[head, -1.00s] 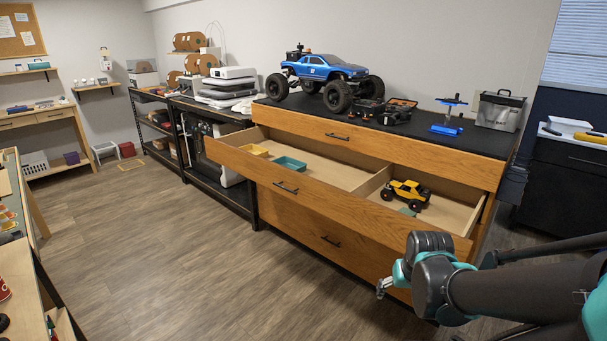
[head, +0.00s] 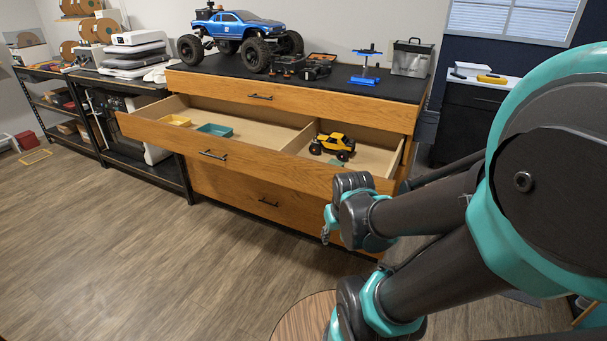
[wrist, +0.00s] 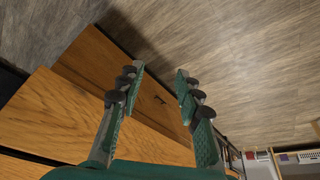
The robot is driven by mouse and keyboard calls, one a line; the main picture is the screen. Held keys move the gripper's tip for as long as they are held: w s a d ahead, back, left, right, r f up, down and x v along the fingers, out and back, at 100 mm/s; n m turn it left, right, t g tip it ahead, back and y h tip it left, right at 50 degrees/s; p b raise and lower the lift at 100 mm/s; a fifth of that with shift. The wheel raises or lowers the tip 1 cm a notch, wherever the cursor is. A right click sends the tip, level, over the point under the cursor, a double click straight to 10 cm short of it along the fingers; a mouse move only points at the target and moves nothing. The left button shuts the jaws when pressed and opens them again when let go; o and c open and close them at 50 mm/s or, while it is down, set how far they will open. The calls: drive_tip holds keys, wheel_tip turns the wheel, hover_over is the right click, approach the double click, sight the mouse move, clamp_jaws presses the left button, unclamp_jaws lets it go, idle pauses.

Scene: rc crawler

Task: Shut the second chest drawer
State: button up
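The wooden chest (head: 240,193) stands ahead in the head view. Its second drawer (head: 250,157) is pulled well out, with a dark bar handle (head: 213,155) on its front. Inside are a yellow toy truck (head: 332,146), a yellow tray (head: 175,120) and a teal tray (head: 215,130). Wooden drawer fronts (wrist: 80,110) lie beside and beyond the left finger; contact is not visible.
A blue RC truck (head: 240,28), a blue stand (head: 365,68) and a clear case (head: 411,58) are on the chest top. A black shelf rack (head: 125,125) stands left of the chest. A round wooden top (head: 303,318) is low in front.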

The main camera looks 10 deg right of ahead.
drive_tip(key=w+r+n, duration=0.1)
drive_tip(key=n, duration=0.1)
drive_tip(key=w+r+n, duration=0.1)
drive_tip(key=n, duration=0.1)
drive_tip(key=w+r+n, duration=0.1)
drive_tip(key=w+n, duration=0.1)
drive_tip(key=shift+d, duration=0.1)
clamp_jaws()
drive_tip(key=n+g+h, duration=0.2)
drive_tip(key=n, duration=2)
approach(331, 183)
drive_tip(key=s+a+r, duration=0.1)
drive_tip(key=s+a, duration=0.2)
drive_tip(key=s, duration=0.3)
drive_tip(key=w+d+f, duration=0.1)
drive_tip(key=f, duration=0.2)
drive_tip(key=w+d+f, duration=0.1)
drive_tip(key=w+f, duration=0.1)
drive_tip(key=f, duration=0.1)
drive_tip(key=w+d+f, duration=0.1)
drive_tip(key=f, duration=0.2)
drive_tip(key=shift+w+f, duration=0.25)
drive_tip(key=shift+w+d, duration=0.5)
drive_tip(key=shift+w, duration=0.15)
